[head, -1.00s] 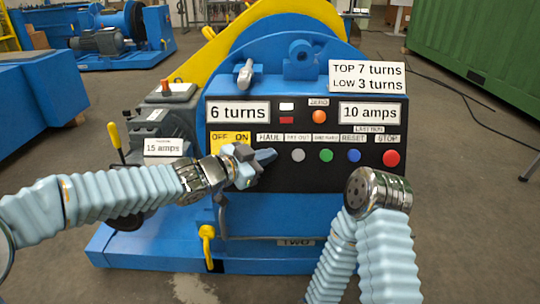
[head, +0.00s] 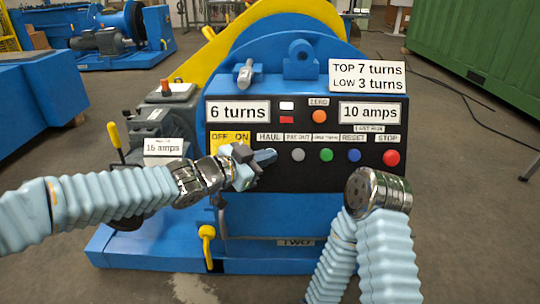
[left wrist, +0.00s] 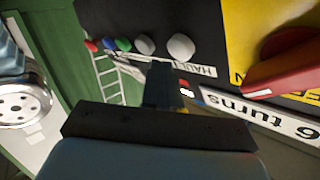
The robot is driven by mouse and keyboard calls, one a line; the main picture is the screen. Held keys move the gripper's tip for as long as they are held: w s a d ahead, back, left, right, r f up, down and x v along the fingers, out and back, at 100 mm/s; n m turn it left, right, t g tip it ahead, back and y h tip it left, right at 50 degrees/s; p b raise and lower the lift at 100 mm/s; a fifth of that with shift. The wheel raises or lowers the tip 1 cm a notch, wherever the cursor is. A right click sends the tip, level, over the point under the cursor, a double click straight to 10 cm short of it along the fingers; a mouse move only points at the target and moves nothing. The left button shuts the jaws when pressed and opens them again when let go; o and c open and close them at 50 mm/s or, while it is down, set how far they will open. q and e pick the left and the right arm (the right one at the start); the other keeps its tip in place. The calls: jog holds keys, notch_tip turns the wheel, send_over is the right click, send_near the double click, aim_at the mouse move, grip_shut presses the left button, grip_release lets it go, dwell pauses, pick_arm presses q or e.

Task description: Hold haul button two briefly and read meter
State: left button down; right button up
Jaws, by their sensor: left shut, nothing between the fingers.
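The blue machine marked TWO carries a black control panel (head: 340,180). The panel readouts say 6 turns (head: 238,111) and 10 amps (head: 370,112). A small left-hand meter (head: 163,147) appears to read 16 amps. My right arm's fingers are not visible.
A grey pay out button (head: 298,155), green button (head: 326,155), blue reset button (head: 354,156) and red stop button (head: 391,158) line the panel. A card (head: 367,77) says TOP 7 turns, LOW 3 turns. A yellow-handled lever (head: 207,232) hangs below.

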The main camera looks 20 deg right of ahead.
pick_arm(q)
jog(key=shift+s, duration=0.1)
jog(key=shift+s+a+r, duration=0.2)
jog(key=shift+s+r, duration=0.2)
jog(key=shift+s, duration=0.3)
jog(key=shift+s+a+r, duration=0.2)
jog(key=shift+s+r, duration=0.15)
jog(key=shift+s, duration=0.3)
jog(key=shift+s+a+r, duration=0.2)
jog(key=shift+s+r, duration=0.2)
jog(key=shift+s, duration=0.3)
jog(key=a+f+n+g+y+p, duration=0.15)
jog(key=a+f+n, duration=0.35)
jog(key=f, duration=0.8)
jog(key=a+f+n+y, duration=0.3)
jog(key=a+f+n, duration=0.15)
jog(key=f, duration=0.85)
jog(key=s+a+f+n+g+y, duration=0.2)
jog(key=s+a+f+n, duration=0.2)
jog(key=s+a+f, duration=0.3)
jog(key=s+a+f+n+g+y+p, duration=0.1)
jog(key=s+a+f+n+g+y, duration=0.2)
jog(key=s+a+f, duration=0.5)
jog(key=s+f+n, duration=0.1)
jog(key=s+f, duration=0.3)
jog(key=f, duration=0.2)
jog(key=shift+a+f, duration=0.25)
jog(key=shift+a, duration=0.05)
